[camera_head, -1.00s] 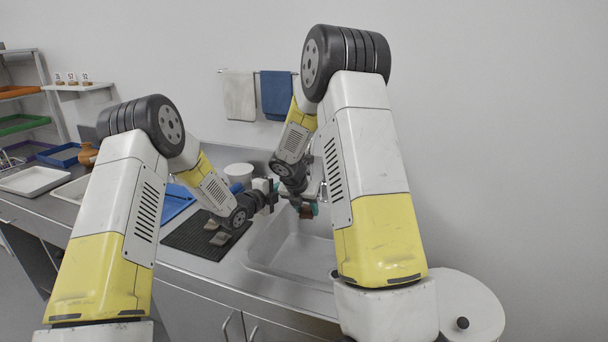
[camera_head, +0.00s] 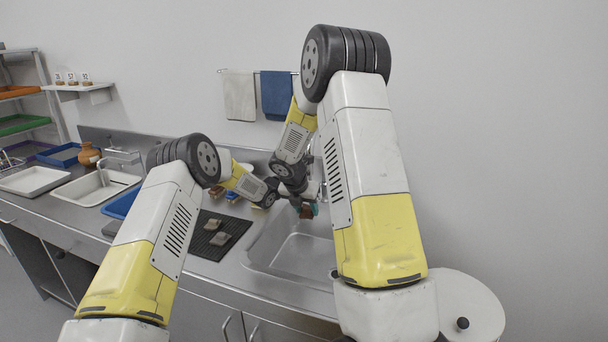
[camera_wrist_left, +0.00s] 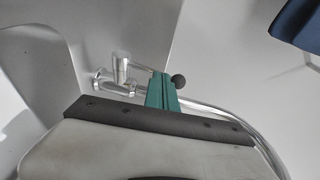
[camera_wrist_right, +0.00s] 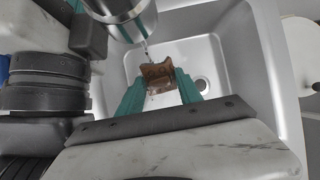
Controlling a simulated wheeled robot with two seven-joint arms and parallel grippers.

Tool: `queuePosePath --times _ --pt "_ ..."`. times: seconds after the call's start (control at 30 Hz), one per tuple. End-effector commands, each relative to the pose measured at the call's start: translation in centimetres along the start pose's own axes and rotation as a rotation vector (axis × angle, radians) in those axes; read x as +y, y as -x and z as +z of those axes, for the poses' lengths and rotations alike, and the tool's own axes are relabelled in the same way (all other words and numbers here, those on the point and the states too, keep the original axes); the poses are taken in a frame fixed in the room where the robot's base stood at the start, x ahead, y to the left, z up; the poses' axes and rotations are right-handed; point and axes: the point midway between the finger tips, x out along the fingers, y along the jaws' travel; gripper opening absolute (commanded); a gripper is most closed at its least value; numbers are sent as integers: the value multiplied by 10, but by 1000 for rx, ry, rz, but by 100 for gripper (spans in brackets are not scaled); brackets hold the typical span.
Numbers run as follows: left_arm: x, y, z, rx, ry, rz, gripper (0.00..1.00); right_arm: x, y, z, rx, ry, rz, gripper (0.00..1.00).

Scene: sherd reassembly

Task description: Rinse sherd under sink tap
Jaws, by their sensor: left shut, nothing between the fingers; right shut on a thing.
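My right gripper (camera_wrist_right: 158,90) is shut on a brown sherd (camera_wrist_right: 157,71) and holds it above the sink basin (camera_wrist_right: 218,44). The sherd also shows small in the head view (camera_head: 306,213). The metal tap spout (camera_wrist_right: 120,8) is just above the sherd in the right wrist view. Thin pale streaks between them look like water. My left gripper (camera_wrist_left: 162,92) is shut and empty; its teal fingers are beside the tap lever's black knob (camera_wrist_left: 179,80) and in front of the tap body (camera_wrist_left: 120,70). I cannot tell whether they touch the lever.
Two greyish pieces (camera_head: 219,238) lie on a dark ribbed mat (camera_head: 200,245) left of the sink. A second, white basin (camera_head: 85,195), a white tray (camera_head: 35,180) and a brown jar (camera_head: 88,155) stand farther left. Towels (camera_head: 239,95) hang on the wall behind.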

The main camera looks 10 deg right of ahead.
Motion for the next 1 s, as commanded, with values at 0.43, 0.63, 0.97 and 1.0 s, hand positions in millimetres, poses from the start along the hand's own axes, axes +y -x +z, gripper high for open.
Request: queuePosePath --times 0.43,0.63,0.97,1.0 --pt "-2 -5 0 1 -1 -1 0 0 0 0 0 0 0 0" --pt "-10 -21 1 1 -4 -1 0 0 0 0 0 0 0 0" --pt "-17 -25 2 -1 1 -7 0 0 0 0 0 0 0 0" --pt "-17 -25 2 -1 1 -8 0 0 0 0 0 0 0 0"
